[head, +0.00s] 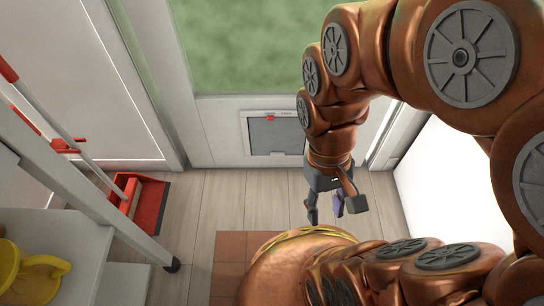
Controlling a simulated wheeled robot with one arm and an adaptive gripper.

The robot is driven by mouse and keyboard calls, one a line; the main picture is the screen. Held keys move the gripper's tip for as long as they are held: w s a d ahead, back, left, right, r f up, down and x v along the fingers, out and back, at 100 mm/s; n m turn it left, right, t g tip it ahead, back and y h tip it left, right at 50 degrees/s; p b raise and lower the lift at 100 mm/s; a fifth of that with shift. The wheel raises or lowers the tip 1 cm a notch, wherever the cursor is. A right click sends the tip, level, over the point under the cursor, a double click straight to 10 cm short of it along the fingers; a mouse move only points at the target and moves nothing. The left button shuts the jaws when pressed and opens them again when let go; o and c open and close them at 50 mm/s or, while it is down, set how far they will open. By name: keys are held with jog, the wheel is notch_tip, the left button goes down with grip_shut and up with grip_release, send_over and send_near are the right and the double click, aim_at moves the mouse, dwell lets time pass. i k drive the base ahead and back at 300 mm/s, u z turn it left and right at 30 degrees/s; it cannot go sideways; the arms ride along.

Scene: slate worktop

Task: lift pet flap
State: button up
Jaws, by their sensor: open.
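The pet flap (270,138) is a grey panel in a white frame, set low in the white door below the glass. It looks closed, and a small red piece (270,119) sits at its top edge. The right part of the frame lies close beside my arm in the picture. My gripper (327,218) points down in front of the door, to the right of and below the flap in the view. Its dark fingers are apart, and I see nothing between them. It appears apart from the flap.
A red dustpan (150,205) lies on the wood floor at left, beside a metal-framed rack (75,185) with a caster. A yellow item (35,272) sits at lower left. Brown tiles (229,247) lie in front. The wood floor before the flap is clear.

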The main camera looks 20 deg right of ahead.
aim_at(282, 136)
jog(key=u, duration=0.85)
jog(key=k, duration=0.45)
jog(key=u, duration=0.4)
